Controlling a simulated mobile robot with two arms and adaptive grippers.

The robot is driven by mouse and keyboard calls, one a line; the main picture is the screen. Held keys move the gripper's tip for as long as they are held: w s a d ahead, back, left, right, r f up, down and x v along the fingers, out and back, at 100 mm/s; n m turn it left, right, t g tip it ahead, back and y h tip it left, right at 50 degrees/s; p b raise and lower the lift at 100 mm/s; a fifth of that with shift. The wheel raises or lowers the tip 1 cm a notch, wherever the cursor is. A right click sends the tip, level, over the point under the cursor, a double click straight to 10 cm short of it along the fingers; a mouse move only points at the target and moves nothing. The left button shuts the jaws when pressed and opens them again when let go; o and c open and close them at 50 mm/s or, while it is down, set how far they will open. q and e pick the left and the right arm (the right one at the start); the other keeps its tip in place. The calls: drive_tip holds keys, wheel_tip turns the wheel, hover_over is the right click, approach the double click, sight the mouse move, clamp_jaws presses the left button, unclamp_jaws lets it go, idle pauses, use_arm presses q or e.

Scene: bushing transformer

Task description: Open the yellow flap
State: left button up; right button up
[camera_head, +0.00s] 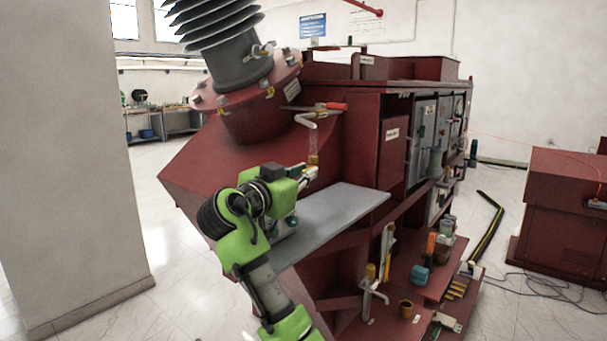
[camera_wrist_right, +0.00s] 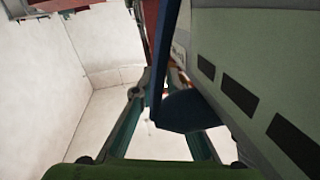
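My right arm rises from the bottom in the head view, and its gripper (camera_head: 306,174) is at the sloped red side of the transformer (camera_head: 240,165), above a grey shelf (camera_head: 335,215). A white bent pipe (camera_head: 308,121) ends in a small tan-yellow piece (camera_head: 313,159) just above the gripper. I cannot tell whether they touch, or whether this piece is the flap. In the right wrist view two teal fingers straddle a dark blue part (camera_wrist_right: 187,111). The fingertips are partly hidden, so their opening is unclear. My left gripper is not in view.
In the wrist view a grey-green casing with dark slots (camera_wrist_right: 238,95) fills the right side. A pillar (camera_head: 70,150) stands left. Small parts lie on the lower red ledge, including an orange cup (camera_head: 405,309). Cables cross the floor at right.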

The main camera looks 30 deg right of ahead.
drive_tip(key=v, duration=1.1)
drive_tip(key=shift+a, duration=0.35)
drive_tip(key=shift+s+f, duration=0.1)
drive_tip(key=shift+f, duration=0.05)
drive_tip(key=shift+a, duration=0.1)
